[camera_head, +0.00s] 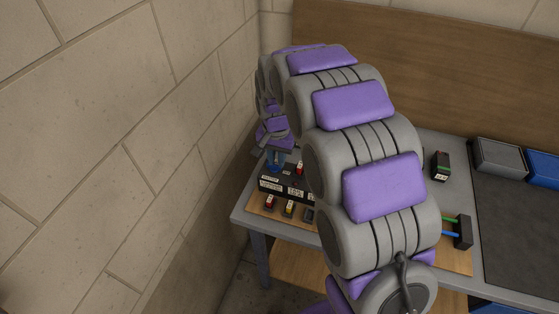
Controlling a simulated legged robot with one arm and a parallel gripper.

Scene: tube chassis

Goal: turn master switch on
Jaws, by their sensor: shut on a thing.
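A black switch panel (285,188) with white labels lies on a wooden board at the left end of the workbench. The label text is too small to read. A red switch (299,168) stands just right of my gripper on the panel.
Red (270,202) and yellow (288,208) switches sit in front of the panel. My arm hides the bench middle. A black-green block (441,166), a dark block with coloured rods (463,232), a grey bin (498,156) and a blue bin (543,169) are to the right. A block wall (120,150) is close on the left.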

